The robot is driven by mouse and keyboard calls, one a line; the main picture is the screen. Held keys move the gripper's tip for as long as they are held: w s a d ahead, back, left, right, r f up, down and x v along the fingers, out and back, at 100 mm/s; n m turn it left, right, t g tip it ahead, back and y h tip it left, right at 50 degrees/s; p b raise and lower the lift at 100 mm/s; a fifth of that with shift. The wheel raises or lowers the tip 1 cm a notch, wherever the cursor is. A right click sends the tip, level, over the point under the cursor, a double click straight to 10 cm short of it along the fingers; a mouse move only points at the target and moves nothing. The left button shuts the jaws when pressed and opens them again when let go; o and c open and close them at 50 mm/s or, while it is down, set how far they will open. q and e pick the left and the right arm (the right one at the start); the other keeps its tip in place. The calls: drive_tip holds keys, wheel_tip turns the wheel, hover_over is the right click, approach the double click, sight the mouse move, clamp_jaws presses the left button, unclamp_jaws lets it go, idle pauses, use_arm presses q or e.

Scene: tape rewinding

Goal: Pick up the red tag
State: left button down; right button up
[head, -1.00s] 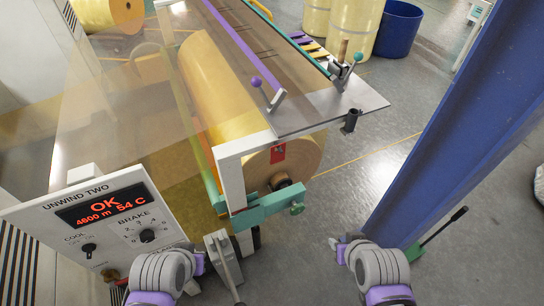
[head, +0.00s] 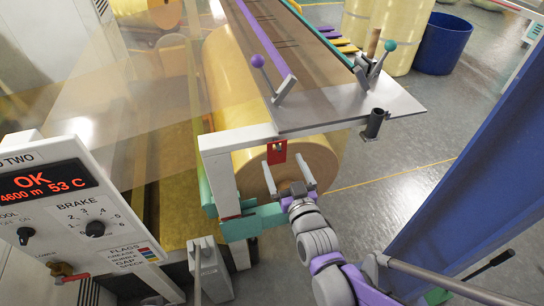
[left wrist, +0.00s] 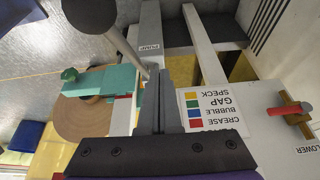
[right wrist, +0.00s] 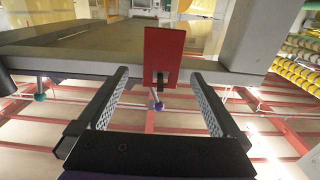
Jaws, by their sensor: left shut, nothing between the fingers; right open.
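The red tag (head: 277,152) hangs at the end of the large yellow roll (head: 228,85), under the edge of the grey plate. In the right wrist view the red tag (right wrist: 164,50) stands upright ahead, with a dark slot or clip at its lower part. My right gripper (head: 288,172) is open just below and in front of the tag. Its fingers (right wrist: 160,80) lie to either side of the tag's lower end, with nothing visibly gripped.
The grey plate (head: 385,108) overhangs the tag, with a dark tube (head: 374,123) on its corner. A teal bracket (head: 255,221) is below the roll's end. The control panel (head: 75,205) is at left and a blue post (head: 470,180) at right. Open floor lies between roll and post.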

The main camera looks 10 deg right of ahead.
sight(280, 156)
drive_tip(key=w, duration=0.3)
drive_tip(key=shift+w+a, duration=0.1)
drive_tip(key=shift+w, duration=0.3)
drive_tip(key=w, duration=0.2)
drive_tip(key=w+b, duration=0.1)
drive_tip(key=w, duration=0.2)
drive_tip(key=shift+a+f, duration=0.2)
drive_tip(key=c, duration=1.4)
drive_tip(key=shift+o, duration=0.2)
